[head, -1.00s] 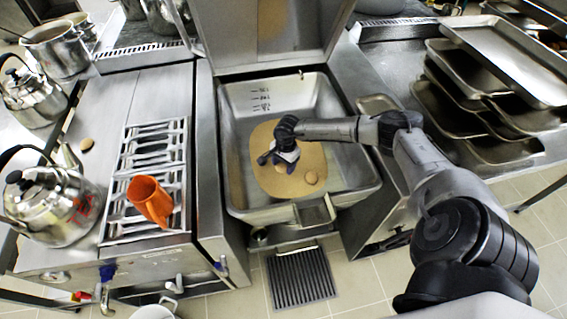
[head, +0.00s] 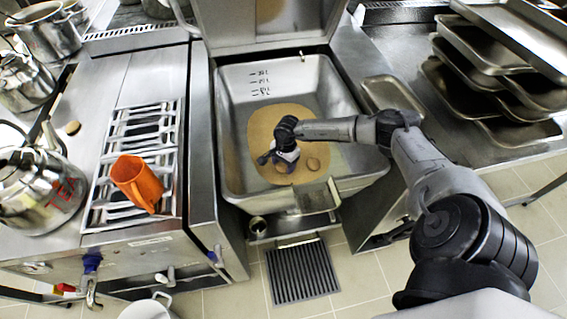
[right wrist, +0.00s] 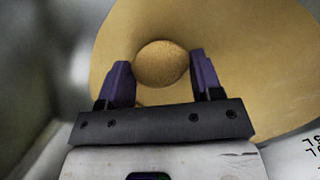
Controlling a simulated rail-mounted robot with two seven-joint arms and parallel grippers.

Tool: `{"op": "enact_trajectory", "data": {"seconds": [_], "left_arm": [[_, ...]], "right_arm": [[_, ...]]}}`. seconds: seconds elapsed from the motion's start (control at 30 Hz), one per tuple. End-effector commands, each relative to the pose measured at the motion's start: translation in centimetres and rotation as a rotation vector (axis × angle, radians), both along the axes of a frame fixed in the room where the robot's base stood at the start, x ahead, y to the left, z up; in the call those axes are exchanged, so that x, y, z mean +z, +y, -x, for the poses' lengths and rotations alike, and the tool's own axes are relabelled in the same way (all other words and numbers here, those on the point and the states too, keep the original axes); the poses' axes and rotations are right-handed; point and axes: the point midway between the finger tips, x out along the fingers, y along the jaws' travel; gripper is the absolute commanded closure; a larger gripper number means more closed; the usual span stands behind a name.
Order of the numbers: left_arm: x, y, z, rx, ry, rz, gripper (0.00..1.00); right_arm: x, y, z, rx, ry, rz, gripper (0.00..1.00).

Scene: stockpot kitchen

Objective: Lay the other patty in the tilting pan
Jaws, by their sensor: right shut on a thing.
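The tilting pan (head: 232,110) is a deep steel basin in the middle of the head view, with a tan round patch (head: 262,125) on its floor. My left gripper is not in view.
A small brown round thing (head: 72,128) lies on the left counter. A kettle (head: 38,190) stands at left. Steel trays (head: 475,45) are stacked at right. The pan's raised lid (head: 225,30) is behind it.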

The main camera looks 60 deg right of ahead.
Motion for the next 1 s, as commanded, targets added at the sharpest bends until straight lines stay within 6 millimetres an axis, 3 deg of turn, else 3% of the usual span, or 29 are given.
{"op": "enact_trajectory", "data": {"seconds": [0.47,0.5,0.77,1.0], "left_arm": [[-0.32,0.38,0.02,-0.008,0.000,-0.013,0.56],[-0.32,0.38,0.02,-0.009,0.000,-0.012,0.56],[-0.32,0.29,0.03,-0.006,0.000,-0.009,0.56],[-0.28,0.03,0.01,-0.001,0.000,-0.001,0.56]], "right_arm": [[-0.36,0.01,-0.01,0.000,0.000,0.000,0.64],[-0.36,0.01,-0.01,0.000,0.000,0.000,0.37],[-0.36,0.01,0.00,0.000,0.000,0.000,0.12],[-0.32,0.00,0.00,0.000,0.000,0.000,0.11]]}}
